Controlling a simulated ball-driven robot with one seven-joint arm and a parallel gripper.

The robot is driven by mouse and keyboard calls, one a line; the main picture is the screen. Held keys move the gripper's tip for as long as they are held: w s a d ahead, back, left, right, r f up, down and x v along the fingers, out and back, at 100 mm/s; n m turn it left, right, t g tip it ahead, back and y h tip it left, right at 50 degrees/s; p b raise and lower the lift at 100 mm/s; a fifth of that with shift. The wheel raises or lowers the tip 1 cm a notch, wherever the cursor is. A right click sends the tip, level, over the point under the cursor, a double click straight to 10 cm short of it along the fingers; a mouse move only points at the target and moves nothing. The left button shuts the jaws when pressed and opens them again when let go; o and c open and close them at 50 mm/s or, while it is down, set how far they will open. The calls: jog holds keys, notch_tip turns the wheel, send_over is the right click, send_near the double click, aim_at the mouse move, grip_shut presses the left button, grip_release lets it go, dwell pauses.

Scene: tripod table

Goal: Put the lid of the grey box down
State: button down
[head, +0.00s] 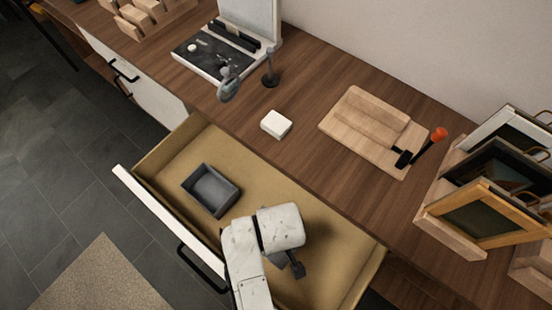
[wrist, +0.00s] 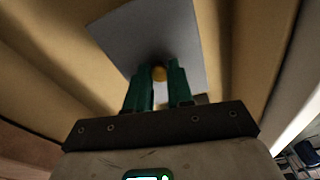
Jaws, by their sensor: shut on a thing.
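The grey box (head: 205,196) stands without its lid in the open drawer (head: 165,150), its inside showing. My gripper is in the right part of the drawer, mostly hidden by my white arm in the head view. In the wrist view my gripper (wrist: 160,78) has its green fingers shut on the small yellow knob of the flat grey lid (wrist: 140,40). A bit of the lid (head: 276,257) shows below my arm in the head view. Whether it touches the drawer floor I cannot tell.
The drawer's front (head: 155,210) and side walls surround the lid. On the wooden desk (head: 310,95) are a small white box (head: 276,124), a cutting board (head: 350,125), a mallet with an orange end (head: 438,134) and a rack of frames (head: 480,210). Drawer floor around the box is bare.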

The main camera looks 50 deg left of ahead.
jog(key=shift+f+b, duration=0.3)
jog(key=shift+f, duration=2.6)
jog(key=c, duration=1)
grip_release()
jog(key=shift+f, duration=0.15)
jog(key=r, duration=0.4)
jog(key=d+r+p, duration=0.1)
jog(key=r, duration=0.7)
jog(key=shift+d+r+p, duration=0.15)
jog(key=shift+d+p, duration=0.1)
jog(key=shift+p, duration=0.15)
